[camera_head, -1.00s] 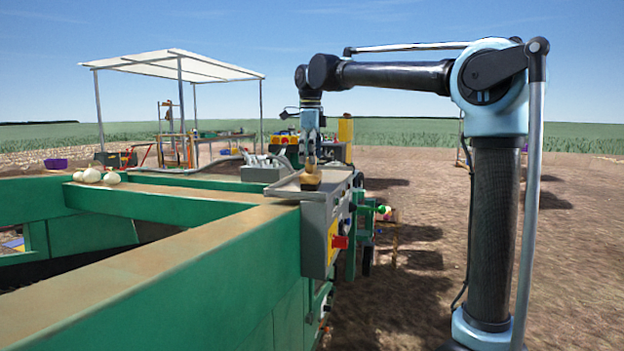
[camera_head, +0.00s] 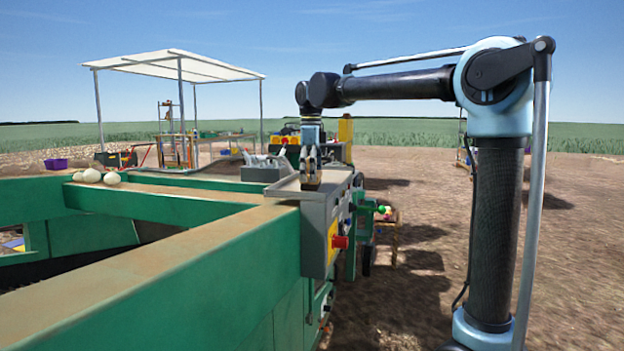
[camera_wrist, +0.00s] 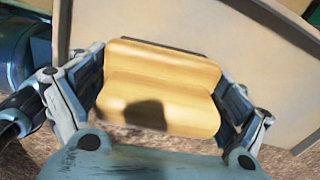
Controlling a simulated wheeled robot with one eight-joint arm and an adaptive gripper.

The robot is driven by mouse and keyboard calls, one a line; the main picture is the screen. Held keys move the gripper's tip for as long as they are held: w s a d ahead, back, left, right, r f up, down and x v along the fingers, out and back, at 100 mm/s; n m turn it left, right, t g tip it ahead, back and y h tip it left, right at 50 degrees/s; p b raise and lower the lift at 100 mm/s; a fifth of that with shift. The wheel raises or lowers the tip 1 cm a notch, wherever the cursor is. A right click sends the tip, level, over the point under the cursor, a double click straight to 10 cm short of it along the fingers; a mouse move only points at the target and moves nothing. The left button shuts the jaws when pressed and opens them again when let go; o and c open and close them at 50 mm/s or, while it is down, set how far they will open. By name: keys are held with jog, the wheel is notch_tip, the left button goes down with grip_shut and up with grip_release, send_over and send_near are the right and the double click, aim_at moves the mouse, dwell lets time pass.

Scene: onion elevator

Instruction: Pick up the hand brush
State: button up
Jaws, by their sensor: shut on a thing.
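The hand brush (camera_wrist: 160,88) has a pale yellow wooden body that fills the space between my fingers in the wrist view. My gripper (camera_wrist: 160,100) is shut on it, with one finger pressed at each end. In the head view my gripper (camera_head: 311,168) points down over the grey tray-like top of the control box (camera_head: 285,187). The brush shows there only as a small dark and tan patch (camera_head: 311,185) below the fingers. The bristles are mostly hidden, and I cannot tell whether the brush still touches the tray.
The control box carries a red knob (camera_head: 340,242) on its side. A green machine frame (camera_head: 200,285) runs along the left and front. Several onions (camera_head: 92,175) lie on its far beam. A grey bin (camera_head: 264,170) stands just behind the box. Bare soil is open on the right.

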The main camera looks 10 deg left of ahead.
notch_tip(320, 180, up, 10)
dwell(0.7)
